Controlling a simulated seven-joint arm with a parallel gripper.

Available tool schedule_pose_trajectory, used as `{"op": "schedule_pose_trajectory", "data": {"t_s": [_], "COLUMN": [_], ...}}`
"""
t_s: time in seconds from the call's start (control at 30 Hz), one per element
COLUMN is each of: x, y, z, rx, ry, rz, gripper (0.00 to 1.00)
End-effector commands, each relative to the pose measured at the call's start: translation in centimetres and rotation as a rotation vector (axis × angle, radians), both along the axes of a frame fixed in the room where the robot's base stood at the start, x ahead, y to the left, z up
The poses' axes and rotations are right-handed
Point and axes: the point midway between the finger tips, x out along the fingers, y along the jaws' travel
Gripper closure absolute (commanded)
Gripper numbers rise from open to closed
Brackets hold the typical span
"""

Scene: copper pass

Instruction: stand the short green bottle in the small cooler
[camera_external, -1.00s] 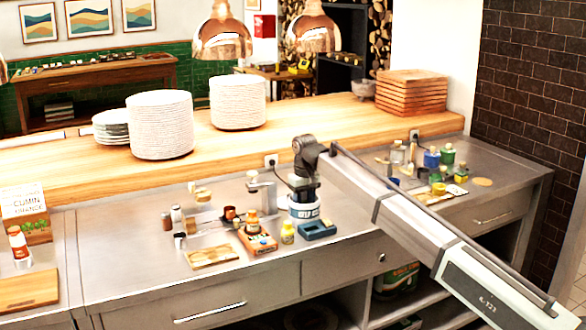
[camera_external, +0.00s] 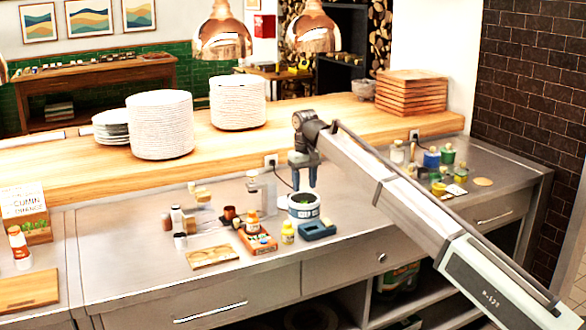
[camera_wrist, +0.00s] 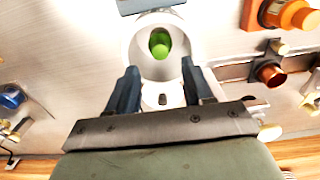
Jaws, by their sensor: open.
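The small cooler (camera_external: 304,211) is a round white tub with a dark band, standing on the steel counter. It also shows in the wrist view (camera_wrist: 132,48), with its round opening facing me. The short green bottle (camera_wrist: 159,43) is inside the cooler, seen from above, and appears to stand upright. Its lower part is hidden by the cooler. My gripper (camera_external: 304,185) is above the cooler, pointing down. In the wrist view its two dark fingers (camera_wrist: 159,72) are apart, with nothing between them, clear of the bottle.
Several bottles (camera_external: 437,160) stand at the right end.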

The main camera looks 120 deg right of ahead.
Motion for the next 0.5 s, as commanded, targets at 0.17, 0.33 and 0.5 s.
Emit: {"op": "schedule_pose_trajectory", "data": {"t_s": [0.17,0.33,0.5], "x": [0.0,0.0,0.0], "y": [-0.1,0.0,0.0], "z": [2.7,3.9,4.3], "rx": [-0.001,-0.001,0.000], "ry": [0.000,0.000,0.000], "rz": [0.000,0.000,0.000], "gripper": [0.49,0.49,0.49]}}
